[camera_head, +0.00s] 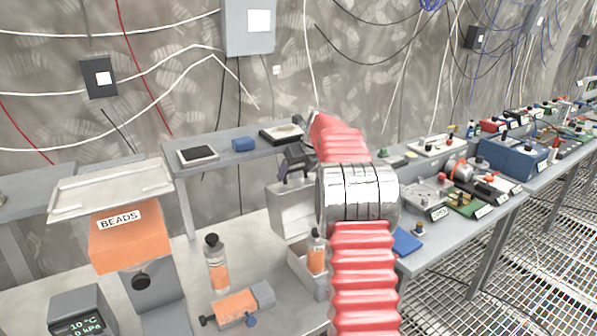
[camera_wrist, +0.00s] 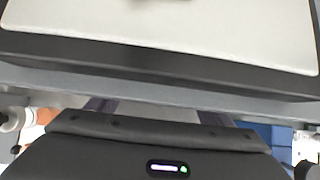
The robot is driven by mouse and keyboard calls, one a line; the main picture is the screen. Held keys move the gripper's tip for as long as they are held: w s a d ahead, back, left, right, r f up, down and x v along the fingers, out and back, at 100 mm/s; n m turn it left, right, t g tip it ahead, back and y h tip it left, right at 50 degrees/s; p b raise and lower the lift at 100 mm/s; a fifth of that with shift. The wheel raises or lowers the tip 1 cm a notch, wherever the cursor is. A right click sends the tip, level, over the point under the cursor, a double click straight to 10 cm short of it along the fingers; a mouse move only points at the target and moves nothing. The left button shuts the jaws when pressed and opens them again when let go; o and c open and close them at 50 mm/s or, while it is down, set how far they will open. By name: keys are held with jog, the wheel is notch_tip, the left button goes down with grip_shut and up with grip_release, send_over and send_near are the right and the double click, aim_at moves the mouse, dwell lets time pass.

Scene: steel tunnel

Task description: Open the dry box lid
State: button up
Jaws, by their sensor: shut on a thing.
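The pale grey box (camera_head: 290,214), which I take as the dry box, stands on the bench in the head view, left of my red-sleeved arm. My gripper (camera_head: 294,175) is at its top edge, its dark body tilted and its purple fingers pointing down. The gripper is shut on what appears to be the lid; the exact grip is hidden. In the wrist view the purple fingers (camera_wrist: 155,109) run up to a grey edge (camera_wrist: 150,86) that hides their tips. A pale panel with a dark border (camera_wrist: 160,32) fills the top of that view.
An orange bottle (camera_head: 316,256) stands close to the box, partly behind my arm. Another bottle (camera_head: 217,264) and an orange tool (camera_head: 234,307) are left of it. The BEADS hopper (camera_head: 129,240) is further left. A shelf (camera_head: 221,158) runs behind.

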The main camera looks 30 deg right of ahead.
jog(key=shift+w+r, duration=0.15)
jog(key=shift+r, duration=0.05)
jog(key=o, duration=1.5)
jog(key=shift+f, duration=0.15)
jog(key=v, duration=1.3)
jog(key=shift+s+r, duration=0.3)
jog(key=shift+a, duration=0.1)
